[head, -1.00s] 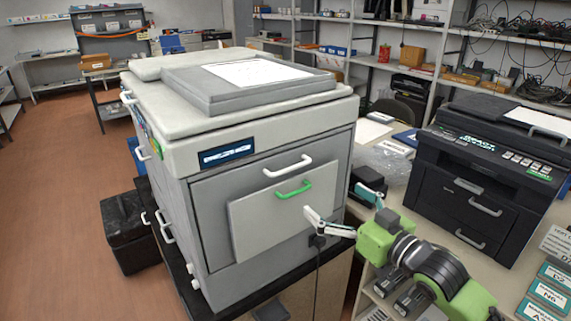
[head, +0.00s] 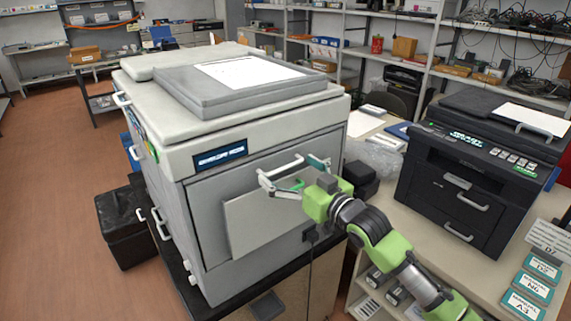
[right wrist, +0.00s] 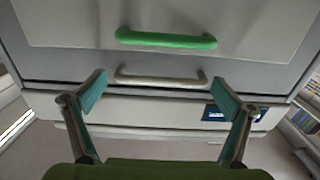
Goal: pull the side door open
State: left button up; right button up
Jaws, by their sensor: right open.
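The large grey copier (head: 200,130) has a light panel, which looks like the side door (head: 255,225), on its right-hand face. The green handle (head: 297,185) on this panel is partly hidden by my right gripper; it shows whole in the right wrist view (right wrist: 167,40). A pale handle (right wrist: 160,77) is mounted just above the green one on the copier. My right gripper (head: 291,172) is open in front of both handles, its fingers spread wide on either side. The panel looks shut. My left gripper is not in view.
A black printer (head: 480,175) stands on the bench to the right. A dark box (head: 358,178) sits close beside my right gripper. A black bin (head: 125,228) stands on the floor at left.

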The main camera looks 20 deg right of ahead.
jog(key=shift+w+a, duration=0.2)
jog(key=shift+w, duration=0.4)
